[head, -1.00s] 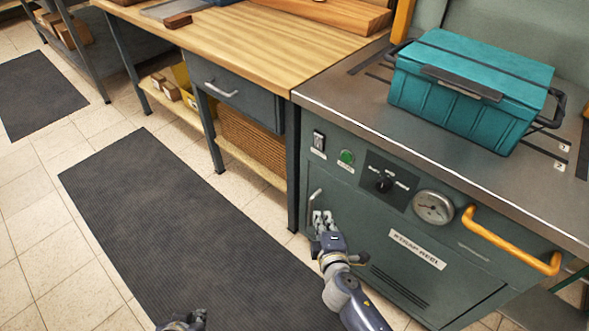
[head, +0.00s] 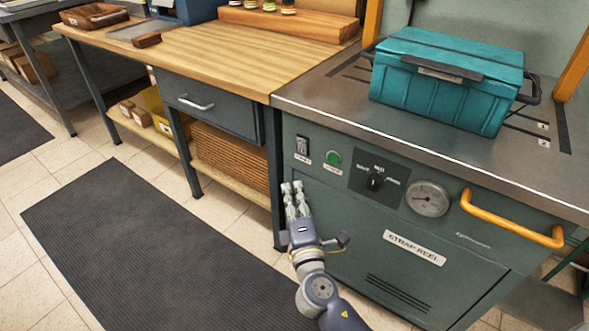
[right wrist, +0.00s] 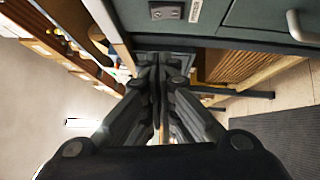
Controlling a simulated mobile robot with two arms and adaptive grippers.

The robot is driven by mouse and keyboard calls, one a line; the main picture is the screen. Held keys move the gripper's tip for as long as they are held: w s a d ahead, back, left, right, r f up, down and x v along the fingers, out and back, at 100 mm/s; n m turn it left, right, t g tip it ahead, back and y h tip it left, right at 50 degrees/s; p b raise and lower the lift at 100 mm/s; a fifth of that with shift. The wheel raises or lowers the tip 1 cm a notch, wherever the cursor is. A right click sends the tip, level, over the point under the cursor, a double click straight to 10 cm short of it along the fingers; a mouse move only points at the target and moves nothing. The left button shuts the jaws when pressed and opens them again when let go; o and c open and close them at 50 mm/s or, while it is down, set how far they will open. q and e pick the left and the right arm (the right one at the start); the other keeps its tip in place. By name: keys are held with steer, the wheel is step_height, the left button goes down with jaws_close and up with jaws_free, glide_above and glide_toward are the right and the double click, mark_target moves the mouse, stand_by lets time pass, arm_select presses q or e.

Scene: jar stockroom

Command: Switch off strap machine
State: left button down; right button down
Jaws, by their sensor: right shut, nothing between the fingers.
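The strap machine (head: 345,245) is a green-grey cabinet with a steel top at the right of the head view. The rocker switch also shows at the top of the right wrist view (right wrist: 166,12). My right gripper (head: 292,187) is shut and empty, pointing up, just below and left of the switch and apart from it. My left gripper is out of view.
A teal crate (head: 445,85) stands on the machine's top. A yellow handle (head: 512,222) sticks out at the front right. A wooden workbench (head: 215,50) with a drawer (head: 210,103) adjoins on the left. A dark mat (head: 150,235) covers open floor in front.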

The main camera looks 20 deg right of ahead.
glide_toward(302, 146)
steer(key=w+a, duration=0.5)
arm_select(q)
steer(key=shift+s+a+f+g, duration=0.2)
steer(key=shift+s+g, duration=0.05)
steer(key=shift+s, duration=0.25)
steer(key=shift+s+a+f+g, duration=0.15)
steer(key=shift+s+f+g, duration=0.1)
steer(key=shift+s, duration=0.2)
arm_select(e)
steer(key=d, duration=0.1)
steer(key=w+d+r, duration=0.1)
steer(key=d, duration=0.1)
steer(key=shift+w+d+r, duration=0.15)
steer(key=shift+w+d, duration=0.1)
steer(key=shift+w, duration=0.15)
arm_select(q)
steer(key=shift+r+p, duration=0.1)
steer(key=shift+p, duration=0.2)
arm_select(e)
steer(key=shift+r, duration=0.1)
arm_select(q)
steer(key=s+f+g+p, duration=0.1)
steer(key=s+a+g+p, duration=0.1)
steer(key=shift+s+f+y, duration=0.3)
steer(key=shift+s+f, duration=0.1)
arm_select(e)
steer(key=shift+w+d+r+m+g, duration=0.1)
steer(key=shift+w+d+m+g, duration=0.15)
steer(key=shift+m+g, duration=0.15)
